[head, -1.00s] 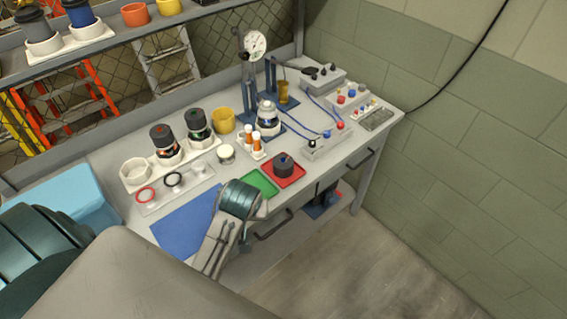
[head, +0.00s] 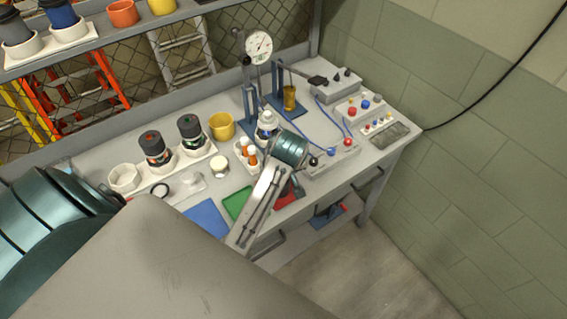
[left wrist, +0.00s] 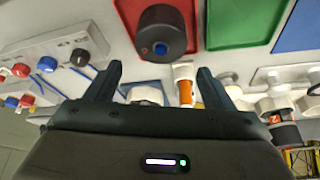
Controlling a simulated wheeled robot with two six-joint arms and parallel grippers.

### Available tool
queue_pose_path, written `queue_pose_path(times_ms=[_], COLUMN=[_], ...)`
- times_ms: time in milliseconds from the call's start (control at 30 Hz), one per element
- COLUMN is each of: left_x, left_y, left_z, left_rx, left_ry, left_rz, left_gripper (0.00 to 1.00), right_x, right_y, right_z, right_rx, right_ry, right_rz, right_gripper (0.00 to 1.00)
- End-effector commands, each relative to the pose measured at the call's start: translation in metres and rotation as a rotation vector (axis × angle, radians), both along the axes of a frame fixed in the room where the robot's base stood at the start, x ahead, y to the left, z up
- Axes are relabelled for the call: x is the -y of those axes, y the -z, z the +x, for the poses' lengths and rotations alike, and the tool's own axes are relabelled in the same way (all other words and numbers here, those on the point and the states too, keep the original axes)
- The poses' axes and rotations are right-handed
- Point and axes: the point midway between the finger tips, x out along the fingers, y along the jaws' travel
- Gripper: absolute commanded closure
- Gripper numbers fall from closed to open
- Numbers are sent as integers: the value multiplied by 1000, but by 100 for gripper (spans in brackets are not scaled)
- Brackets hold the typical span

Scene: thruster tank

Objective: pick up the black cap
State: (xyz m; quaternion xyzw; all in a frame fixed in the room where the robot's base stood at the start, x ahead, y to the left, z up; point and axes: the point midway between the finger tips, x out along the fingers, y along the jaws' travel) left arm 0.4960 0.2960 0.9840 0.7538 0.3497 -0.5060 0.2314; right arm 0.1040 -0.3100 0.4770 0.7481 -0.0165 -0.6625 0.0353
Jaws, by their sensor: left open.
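The black cap (left wrist: 163,32) is a round, dark, knurled cap with a small blue mark on its end. It sits on the red tray (left wrist: 128,8) at the top middle of the left wrist view. In the head view my left arm mostly hides the cap, and part of the red tray (head: 283,196) shows beside the arm. My left gripper (left wrist: 160,74) is open and empty. Its two fingers are apart from the cap and below it in the wrist picture. In the head view the fingertips are hidden behind my wrist. My right gripper is not in view.
A green tray (head: 236,203) and a blue mat (head: 206,217) lie beside the red tray. Orange-capped bottles (head: 251,156), a yellow cup (head: 221,126), black-lidded jars (head: 154,147) and a dial gauge stand (head: 259,47) are behind. A control box with knobs (head: 333,157) is close on the right.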

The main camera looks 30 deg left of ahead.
Motion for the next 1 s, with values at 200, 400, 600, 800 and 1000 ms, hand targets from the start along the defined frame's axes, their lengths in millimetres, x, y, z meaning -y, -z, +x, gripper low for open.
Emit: queue_pose_path(times_ms=[200, 400, 600, 800, 1000], left_x=[-9, -11, -16, -20, -20], left_y=[26, 38, 64, 79, 80], left_z=[7, 10, 17, 21, 21], left_rx=[-2, -3, -3, 1, 1], left_ry=[0, 1, 1, 0, 1], left_rz=[1, 0, 0, -1, -1], left_gripper=[24, 24, 24, 24, 24], right_x=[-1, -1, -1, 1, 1], right_y=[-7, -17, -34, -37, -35], right_z=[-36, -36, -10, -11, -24], right_rx=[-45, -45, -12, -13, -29], right_ry=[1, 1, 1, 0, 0], right_rz=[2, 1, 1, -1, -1], right_gripper=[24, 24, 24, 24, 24])
